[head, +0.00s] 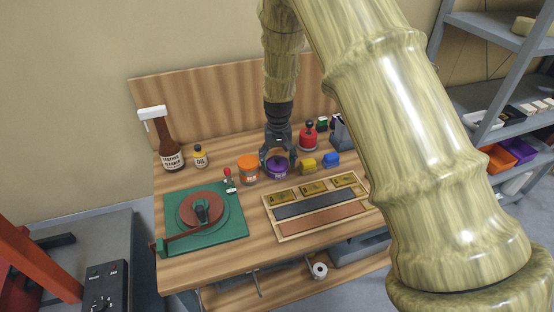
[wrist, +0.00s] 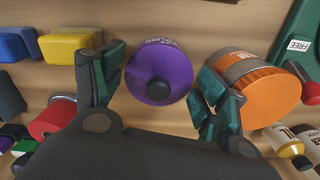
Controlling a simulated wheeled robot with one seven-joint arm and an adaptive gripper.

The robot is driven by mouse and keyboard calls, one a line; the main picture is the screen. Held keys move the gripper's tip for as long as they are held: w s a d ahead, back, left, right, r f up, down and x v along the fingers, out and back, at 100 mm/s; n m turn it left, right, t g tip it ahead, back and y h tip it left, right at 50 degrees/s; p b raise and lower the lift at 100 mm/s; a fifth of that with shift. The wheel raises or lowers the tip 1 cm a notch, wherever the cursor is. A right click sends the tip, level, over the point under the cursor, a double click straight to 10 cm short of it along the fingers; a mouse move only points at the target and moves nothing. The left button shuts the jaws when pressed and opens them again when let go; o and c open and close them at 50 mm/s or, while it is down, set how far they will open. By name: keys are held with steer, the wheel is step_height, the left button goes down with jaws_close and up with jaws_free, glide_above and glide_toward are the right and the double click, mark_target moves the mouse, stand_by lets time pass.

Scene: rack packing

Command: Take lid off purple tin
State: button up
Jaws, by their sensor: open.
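The purple tin (head: 277,168) stands on the wooden bench. My gripper (head: 277,158) is just above the tin. In the wrist view my gripper (wrist: 158,84) is open, with one finger on each side of the lid. Nothing is between the fingers but the lid. The right finger lies close to the orange tin (wrist: 262,92). Whether either finger touches a tin I cannot tell.
The orange tin (head: 248,168) stands just left of the purple one. Yellow (head: 308,166) and blue (head: 331,160) blocks are on the right. A red tin (head: 308,138) is behind. A wooden tray (head: 268,208) and a green turntable base (head: 232,222) lie in front.

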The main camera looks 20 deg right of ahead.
steer(key=shift+s+r, duration=0.45)
steer(key=shift+s, duration=0.25)
steer(key=shift+w+f, duration=0.65)
steer(key=shift+w, duration=0.1)
steer(key=c, duration=0.5)
steer(key=shift+s+r, duration=0.25)
steer(key=shift+w, duration=0.15)
